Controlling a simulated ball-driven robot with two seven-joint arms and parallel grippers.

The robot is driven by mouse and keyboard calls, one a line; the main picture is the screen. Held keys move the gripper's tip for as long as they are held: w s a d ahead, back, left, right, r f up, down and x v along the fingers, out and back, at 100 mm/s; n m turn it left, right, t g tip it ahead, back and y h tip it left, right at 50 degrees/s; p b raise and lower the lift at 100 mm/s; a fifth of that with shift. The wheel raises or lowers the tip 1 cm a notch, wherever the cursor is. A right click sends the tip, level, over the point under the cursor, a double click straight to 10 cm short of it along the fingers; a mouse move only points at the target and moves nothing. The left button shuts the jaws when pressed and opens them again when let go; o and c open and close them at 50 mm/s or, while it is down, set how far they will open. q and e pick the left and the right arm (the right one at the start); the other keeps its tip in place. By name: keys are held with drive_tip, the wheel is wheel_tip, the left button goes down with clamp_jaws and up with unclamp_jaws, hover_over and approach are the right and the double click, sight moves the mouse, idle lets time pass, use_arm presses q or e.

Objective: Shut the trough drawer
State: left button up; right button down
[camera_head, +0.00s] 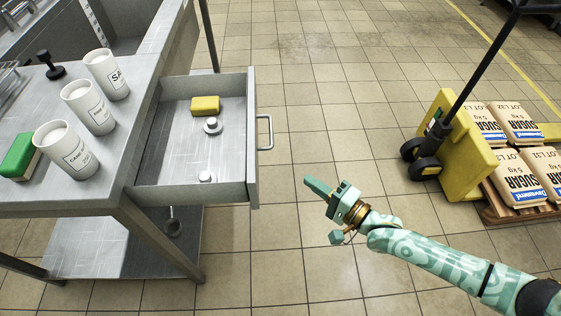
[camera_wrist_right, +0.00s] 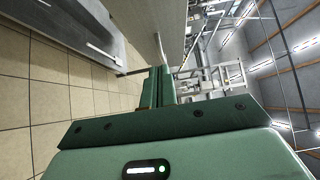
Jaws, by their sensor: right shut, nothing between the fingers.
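The trough drawer (camera_head: 252,140) stands pulled out from the steel table toward the right in the head view. Its bar handle (camera_head: 268,133) is on the outer face. A yellow sponge (camera_head: 205,105) and two small metal pieces lie inside it. My right gripper (camera_head: 309,182) is shut and empty, to the right of the drawer front and nearer to me, apart from the handle. In the right wrist view its closed fingers (camera_wrist_right: 158,88) point toward a grey panel (camera_wrist_right: 158,25) and a thin bar. My left gripper is not in view.
A yellow pallet truck (camera_head: 452,150) with sugar sacks (camera_head: 518,176) stands at the right. Tiled floor between is clear.

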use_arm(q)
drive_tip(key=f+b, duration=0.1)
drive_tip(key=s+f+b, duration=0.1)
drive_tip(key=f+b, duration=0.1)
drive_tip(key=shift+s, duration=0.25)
use_arm(e)
drive_tip(key=s+a+x, duration=0.2)
drive_tip(key=x, duration=1)
